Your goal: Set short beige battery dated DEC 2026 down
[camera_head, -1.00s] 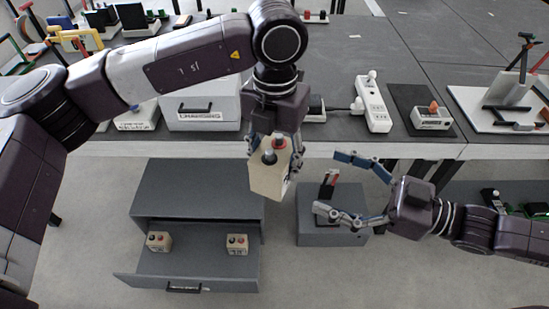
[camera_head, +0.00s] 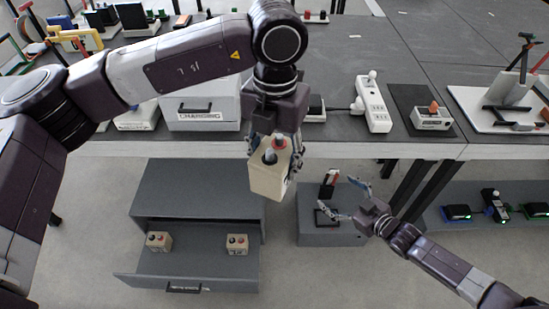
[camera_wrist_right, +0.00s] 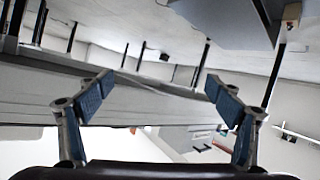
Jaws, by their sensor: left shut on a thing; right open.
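A beige battery (camera_head: 268,181) with a red and a dark terminal on top hangs in my left gripper (camera_head: 276,150), which is shut on it. It is in mid-air in front of the table edge, above and right of the open drawer. Its date label is not readable here. My right gripper (camera_head: 347,202) is open and empty, near a small grey box at the right. In the right wrist view its two blue-padded fingers (camera_wrist_right: 160,100) are spread with nothing between them.
An open grey drawer (camera_head: 210,270) holds two small beige batteries, one at left (camera_head: 159,242) and one at right (camera_head: 237,245). A grey box (camera_head: 330,232) carries a dark and red item. A box labelled CHARGING (camera_head: 200,110) and a white power strip (camera_head: 374,104) stand on the table.

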